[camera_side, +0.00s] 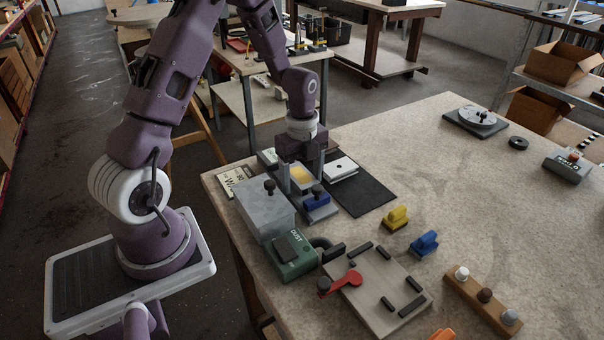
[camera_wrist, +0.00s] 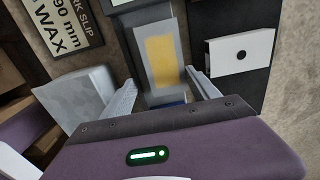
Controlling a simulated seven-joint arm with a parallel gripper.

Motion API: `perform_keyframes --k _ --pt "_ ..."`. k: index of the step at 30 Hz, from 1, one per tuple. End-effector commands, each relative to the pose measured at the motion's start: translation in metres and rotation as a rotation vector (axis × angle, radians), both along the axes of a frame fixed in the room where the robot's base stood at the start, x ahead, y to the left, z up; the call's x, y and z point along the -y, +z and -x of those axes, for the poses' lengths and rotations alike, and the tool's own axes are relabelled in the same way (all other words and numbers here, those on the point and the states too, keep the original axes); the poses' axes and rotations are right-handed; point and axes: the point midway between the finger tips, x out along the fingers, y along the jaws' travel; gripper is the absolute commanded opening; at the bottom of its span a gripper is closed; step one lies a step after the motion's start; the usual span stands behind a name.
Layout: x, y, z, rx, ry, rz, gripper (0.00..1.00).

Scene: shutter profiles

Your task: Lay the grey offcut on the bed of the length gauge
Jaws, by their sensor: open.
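My gripper (camera_side: 303,180) is open and points down over a narrow grey fixture near the table's back left edge. In the wrist view, its fingers (camera_wrist: 162,80) stand apart on either side of a light grey plate with a yellow patch (camera_wrist: 160,58). The plate also shows between the fingers in the side view (camera_side: 301,175). I cannot tell whether this plate is the grey offcut or part of the length gauge, nor whether a finger touches it. A blue block with a black knob (camera_side: 317,203) sits just in front. The gauge's bed is mostly hidden.
A pale block with a black dot (camera_side: 341,168) lies on a dark mat (camera_side: 362,197), right of my gripper. A mottled grey box (camera_side: 263,210) and green dust unit (camera_side: 292,262) stand close by. A red-levered jig (camera_side: 375,290) lies in front.

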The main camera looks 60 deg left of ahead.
Motion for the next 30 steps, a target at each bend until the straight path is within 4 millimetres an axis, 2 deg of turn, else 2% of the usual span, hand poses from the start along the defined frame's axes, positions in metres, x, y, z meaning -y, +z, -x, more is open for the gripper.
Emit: perform_keyframes --k 4,12,17,20,23,24,26,27,30 --pt "-0.001 0.024 -0.002 0.007 0.001 -0.002 0.69" --pt "0.0 0.096 -0.001 0.006 0.0 -0.003 0.69" --pt "0.0 0.118 -0.001 0.003 0.002 -0.001 0.69" --pt "0.01 0.136 0.005 0.024 0.066 -0.015 0.69" --pt "0.04 0.175 0.027 0.104 0.293 -0.041 0.69" --pt "0.055 0.193 0.042 0.15 0.424 -0.04 0.69" --pt "0.079 0.215 0.069 0.225 0.637 -0.013 0.69" --pt "0.093 0.226 0.089 0.272 0.782 0.021 0.69" --pt "0.119 0.241 0.136 0.359 1.113 0.147 0.69"
